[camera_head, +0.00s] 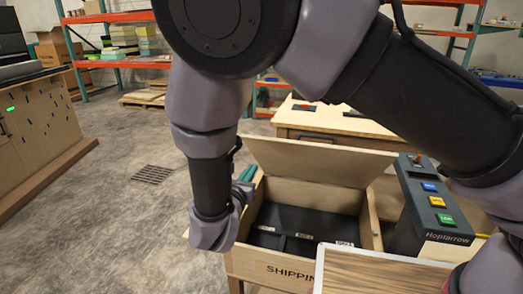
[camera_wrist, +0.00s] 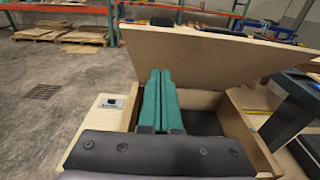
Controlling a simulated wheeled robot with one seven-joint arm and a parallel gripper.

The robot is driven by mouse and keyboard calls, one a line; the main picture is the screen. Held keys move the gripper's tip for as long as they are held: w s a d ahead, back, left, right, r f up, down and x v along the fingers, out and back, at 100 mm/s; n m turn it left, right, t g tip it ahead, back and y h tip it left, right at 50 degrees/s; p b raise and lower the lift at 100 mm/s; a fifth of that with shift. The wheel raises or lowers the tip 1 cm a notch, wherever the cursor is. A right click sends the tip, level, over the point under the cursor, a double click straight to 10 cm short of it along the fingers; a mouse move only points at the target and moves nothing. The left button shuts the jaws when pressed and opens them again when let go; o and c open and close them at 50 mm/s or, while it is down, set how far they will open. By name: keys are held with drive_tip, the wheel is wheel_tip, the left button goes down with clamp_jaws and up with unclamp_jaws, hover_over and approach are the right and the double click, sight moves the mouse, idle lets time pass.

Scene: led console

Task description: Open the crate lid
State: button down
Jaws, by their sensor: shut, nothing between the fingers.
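The wooden crate (camera_head: 283,269), marked "SHIPPIN…" on its front, stands in the lower middle of the head view. Its lid (camera_head: 318,162) is raised and tilted up at the back, so the dark inside shows. The lid also fills the upper middle of the wrist view (camera_wrist: 205,62). My gripper (camera_wrist: 160,72) shows as two green fingers pressed together, with nothing between them. The fingers point toward the underside of the raised lid, at the crate's left side. I cannot tell whether they touch it. In the head view my arm mostly hides the gripper.
A dark console (camera_head: 435,205) with blue, yellow and green buttons stands right of the crate. A wood-grain board (camera_head: 375,275) lies in front. A wooden table (camera_head: 335,121) stands behind, with shelves (camera_head: 110,18) farther back. The floor at left is clear around a drain grate (camera_head: 153,174).

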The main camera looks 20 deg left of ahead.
approach(266, 141)
drive_tip(key=w+f, duration=0.3)
drive_tip(key=w+r, duration=0.2)
drive_tip(key=w, duration=0.1)
drive_tip(key=shift+w, duration=0.15)
drive_tip(key=shift+w+r, duration=0.3)
drive_tip(key=shift+w, duration=0.05)
